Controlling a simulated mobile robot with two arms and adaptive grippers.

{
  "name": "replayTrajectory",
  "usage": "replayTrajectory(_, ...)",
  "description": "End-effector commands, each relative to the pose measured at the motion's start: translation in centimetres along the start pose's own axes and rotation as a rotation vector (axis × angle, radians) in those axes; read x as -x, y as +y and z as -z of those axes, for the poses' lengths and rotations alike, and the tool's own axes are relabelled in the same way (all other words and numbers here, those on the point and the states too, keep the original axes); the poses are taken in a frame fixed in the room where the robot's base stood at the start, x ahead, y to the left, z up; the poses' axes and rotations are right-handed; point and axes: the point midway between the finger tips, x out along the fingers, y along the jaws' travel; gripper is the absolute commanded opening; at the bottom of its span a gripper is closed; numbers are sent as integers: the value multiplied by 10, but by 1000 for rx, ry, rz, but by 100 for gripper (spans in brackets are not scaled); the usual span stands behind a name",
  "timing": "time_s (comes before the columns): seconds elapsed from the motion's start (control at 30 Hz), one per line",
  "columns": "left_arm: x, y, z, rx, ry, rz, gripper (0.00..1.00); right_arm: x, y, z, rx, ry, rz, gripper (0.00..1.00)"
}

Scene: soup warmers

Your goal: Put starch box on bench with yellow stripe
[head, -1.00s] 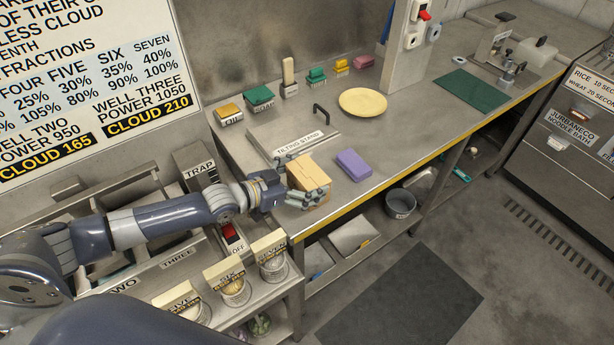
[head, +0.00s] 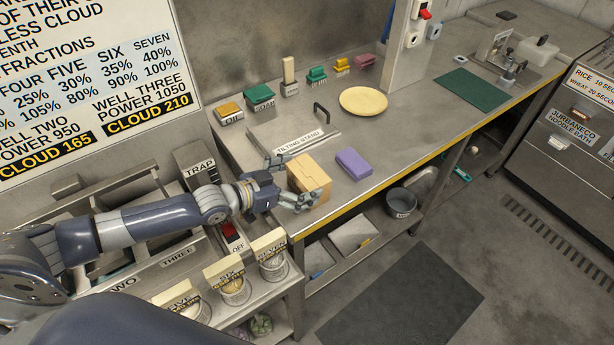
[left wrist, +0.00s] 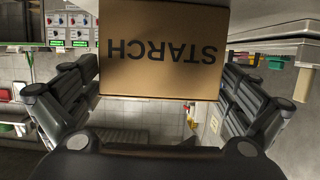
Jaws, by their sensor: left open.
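The starch box (head: 310,178) is a tan cardboard box standing on the steel bench (head: 375,113), which has a yellow stripe along its front edge. The box is near the bench's left end, beside the tilting stand. My left gripper (head: 287,180) is open, just left of the box, with its fingers spread and the tips close to the box's sides. In the left wrist view the box (left wrist: 165,50) shows its STARCH lettering upside down, ahead of the open fingers (left wrist: 160,100). Nothing is held. My right gripper is not seen.
A purple block (head: 353,163) lies right of the box. The tilting stand (head: 295,139) is behind it, and a yellow plate (head: 363,101) is farther back. Labelled containers (head: 232,288) stand at the front left.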

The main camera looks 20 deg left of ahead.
Motion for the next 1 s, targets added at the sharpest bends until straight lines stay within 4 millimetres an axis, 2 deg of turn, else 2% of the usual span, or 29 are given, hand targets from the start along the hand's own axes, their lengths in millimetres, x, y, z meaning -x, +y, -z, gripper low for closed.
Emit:
replayTrajectory(0.03, 10, 0, -2, -1, -3, -1, 100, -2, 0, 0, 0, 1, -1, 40)
replayTrajectory(0.2, 36, 0, -2, 0, -2, 0, 100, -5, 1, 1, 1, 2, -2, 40)
replayTrajectory(0.4, 52, 0, -1, 0, 0, -1, 100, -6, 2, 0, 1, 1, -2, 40)
replayTrajectory(1.0, 55, 0, 1, 0, 1, 0, 100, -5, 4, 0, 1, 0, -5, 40)
